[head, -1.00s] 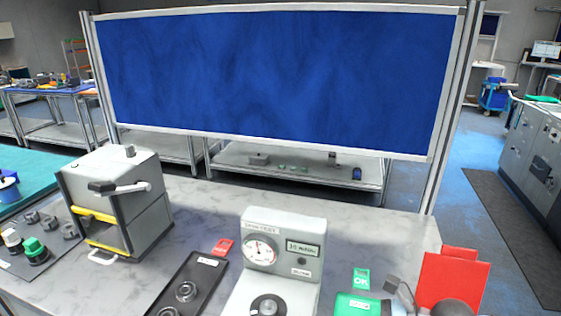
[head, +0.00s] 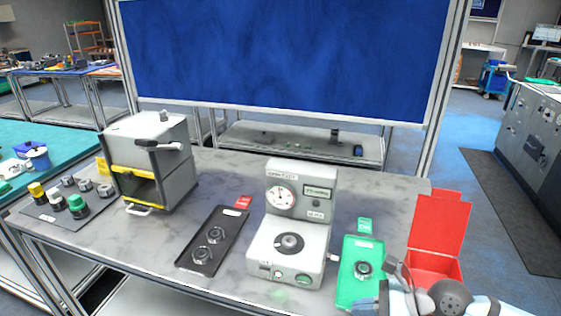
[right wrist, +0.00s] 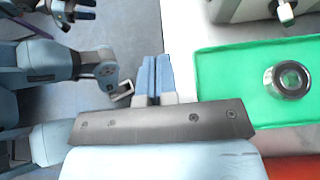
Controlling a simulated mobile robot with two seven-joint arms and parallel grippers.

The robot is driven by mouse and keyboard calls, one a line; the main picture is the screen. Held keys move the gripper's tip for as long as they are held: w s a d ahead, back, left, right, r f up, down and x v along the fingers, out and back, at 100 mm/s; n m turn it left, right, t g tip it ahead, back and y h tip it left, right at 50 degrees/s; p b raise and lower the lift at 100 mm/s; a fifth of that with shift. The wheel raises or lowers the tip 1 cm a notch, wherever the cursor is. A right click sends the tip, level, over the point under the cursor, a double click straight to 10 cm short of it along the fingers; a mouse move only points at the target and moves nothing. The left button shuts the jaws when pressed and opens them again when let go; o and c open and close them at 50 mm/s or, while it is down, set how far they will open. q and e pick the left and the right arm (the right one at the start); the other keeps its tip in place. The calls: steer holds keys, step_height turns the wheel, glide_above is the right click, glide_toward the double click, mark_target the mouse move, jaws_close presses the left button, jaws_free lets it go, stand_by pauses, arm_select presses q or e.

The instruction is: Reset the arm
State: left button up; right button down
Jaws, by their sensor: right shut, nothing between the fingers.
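In the head view, my right gripper (head: 368,305) shows at the bottom edge, at the table's front near the green tray (head: 350,272). In the right wrist view, its two light blue fingers (right wrist: 155,78) are together with nothing between them. They are beside the green tray (right wrist: 232,70), apart from it. A metal ring part (right wrist: 289,80) lies on that tray; it also shows in the head view (head: 362,269). My left gripper is not seen in the head view.
A dial gauge device (head: 297,235) stands left of the green tray, and an open red box (head: 436,268) right of it. A black tray (head: 196,262) with ring parts, a grey press-like machine (head: 178,180) and a dark mat (head: 45,212) with knobs are further left.

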steer(key=s+a+r+m+t+y+p, duration=0.2)
steer(key=a+r+m+t+y+p, duration=0.25)
steer(key=m, duration=0.65)
arm_select(q)
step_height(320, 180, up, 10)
steer(key=p, duration=0.5)
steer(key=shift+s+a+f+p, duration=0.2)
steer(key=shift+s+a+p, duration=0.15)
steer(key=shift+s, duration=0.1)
arm_select(e)
steer(key=s+d+f+n+t+h, duration=0.1)
steer(key=s+f+n+h, duration=0.3)
steer(key=n, duration=0.7)
steer(key=s+d+f+n+t+h, duration=0.1)
steer(key=s+d+f+n+h, duration=0.3)
steer(key=n, duration=0.8)
steer(key=s+d+f+n+t+h, duration=0.1)
steer(key=s+f+n+h, duration=0.4)
steer(key=n, duration=0.7)
steer(key=shift+d+f, duration=0.7)
steer(key=shift+f, duration=0.1)
